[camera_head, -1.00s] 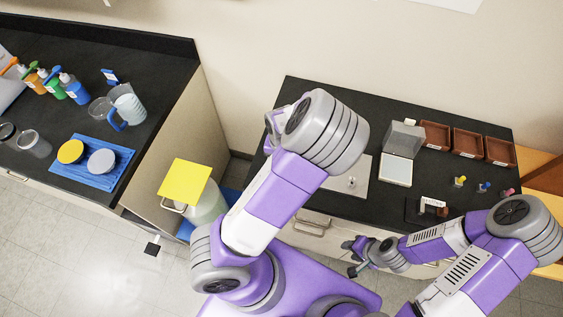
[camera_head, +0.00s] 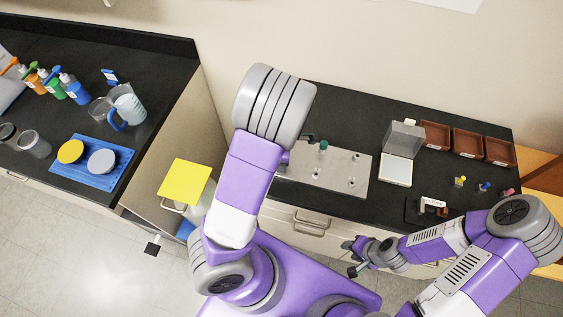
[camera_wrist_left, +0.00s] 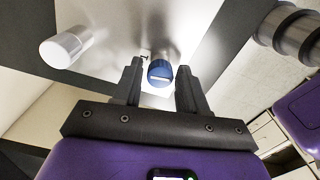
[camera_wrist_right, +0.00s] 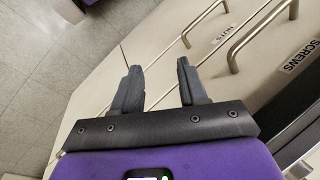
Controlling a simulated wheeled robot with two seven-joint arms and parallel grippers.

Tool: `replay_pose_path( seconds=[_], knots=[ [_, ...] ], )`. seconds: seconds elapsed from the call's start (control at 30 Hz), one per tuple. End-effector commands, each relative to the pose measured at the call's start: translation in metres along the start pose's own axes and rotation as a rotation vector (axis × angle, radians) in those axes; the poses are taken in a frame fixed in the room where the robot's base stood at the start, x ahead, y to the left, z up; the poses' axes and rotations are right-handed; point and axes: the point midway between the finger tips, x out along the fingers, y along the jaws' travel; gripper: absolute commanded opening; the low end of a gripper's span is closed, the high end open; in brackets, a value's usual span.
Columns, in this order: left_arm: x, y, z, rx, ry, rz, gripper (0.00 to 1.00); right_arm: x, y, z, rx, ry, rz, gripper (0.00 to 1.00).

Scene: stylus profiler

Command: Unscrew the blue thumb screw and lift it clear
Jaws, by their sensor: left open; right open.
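The blue thumb screw (camera_wrist_left: 160,72) stands on a bright metal surface in the left wrist view, with a pale slot across its top. My left gripper (camera_wrist_left: 160,84) is open, its two fingers on either side of the screw in that picture. I cannot tell how far the fingertips are from it, and no contact shows.
The metal plate (camera_head: 335,174) on the black bench bears a green-topped post (camera_head: 323,146) and small pins. A clear-lidded box (camera_head: 396,172), brown trays (camera_head: 468,142) and coloured knobs (camera_head: 484,187) stand to its right. A pale cylinder (camera_wrist_left: 62,48) is near the left finger.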

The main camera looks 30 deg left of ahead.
Motion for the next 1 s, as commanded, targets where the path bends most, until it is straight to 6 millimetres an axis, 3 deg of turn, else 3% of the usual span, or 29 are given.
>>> replay_pose_path(
  seconds=[0.8, 1.0],
  knots=[
    [-0.0001, 0.0001, -0.0007, 1.671, -0.002, 0.001, 0.42, 0.0, 0.0, 0.0, 0.0, 0.0, 0.0, 0.43],
    [-0.0001, -0.0001, -0.0002, 1.759, 0.0, 0.0, 0.42, 0.0, 0.0, 0.0, 0.0, 0.0, 0.0, 0.43]
  ],
)
